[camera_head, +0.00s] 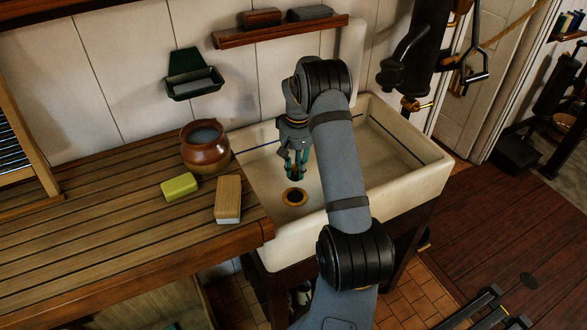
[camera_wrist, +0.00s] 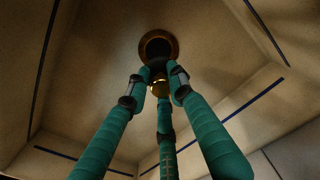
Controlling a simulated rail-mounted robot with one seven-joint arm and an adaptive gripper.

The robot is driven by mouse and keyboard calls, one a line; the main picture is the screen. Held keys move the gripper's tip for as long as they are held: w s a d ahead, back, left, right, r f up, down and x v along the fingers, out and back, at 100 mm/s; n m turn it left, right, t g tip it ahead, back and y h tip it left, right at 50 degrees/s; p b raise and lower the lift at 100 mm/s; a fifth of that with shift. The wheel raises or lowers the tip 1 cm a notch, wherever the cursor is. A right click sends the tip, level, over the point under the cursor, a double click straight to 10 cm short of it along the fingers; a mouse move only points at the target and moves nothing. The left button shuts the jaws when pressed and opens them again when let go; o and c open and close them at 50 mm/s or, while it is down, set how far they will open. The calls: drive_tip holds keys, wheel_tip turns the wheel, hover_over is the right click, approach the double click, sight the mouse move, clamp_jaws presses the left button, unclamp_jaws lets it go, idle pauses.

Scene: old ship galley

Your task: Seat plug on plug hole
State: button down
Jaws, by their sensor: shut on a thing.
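My gripper (camera_head: 297,168) has teal fingers and points down inside the pale sink (camera_head: 410,178). It is shut on the plug, of which a small brass part (camera_wrist: 160,88) shows between the fingertips in the wrist view; the fingers hide much of the rest. The plug hole (camera_head: 295,197) is a dark opening with a brass ring in the sink floor. In the head view the fingertips are above the floor, a little behind the hole. In the wrist view the brass-ringed plug hole (camera_wrist: 158,38) lies just beyond the fingertips, apart from the brass part.
A wooden counter (camera_head: 100,225) adjoins the sink at left. On it are a brown pot (camera_head: 205,155), a yellow-green sponge (camera_head: 179,187) and a wooden brush (camera_head: 228,195). A green soap holder (camera_head: 193,80) and a wooden shelf (camera_head: 280,32) are on the wall. The sink's right side is empty.

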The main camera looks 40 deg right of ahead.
drive_tip(key=shift+a+f+b, duration=0.1)
drive_tip(key=shift+f+b, duration=3.1)
drive_tip(key=shift+f, duration=1)
drive_tip(key=shift+f+b, duration=0.7)
drive_tip(key=shift+f, duration=0.1)
drive_tip(key=c, duration=1.5)
unclamp_jaws()
drive_tip(key=shift+o, duration=0.2)
drive_tip(key=shift+r, duration=0.1)
drive_tip(key=r, duration=1.2)
drive_tip(key=shift+s, duration=0.25)
drive_tip(key=shift+f, duration=0.1)
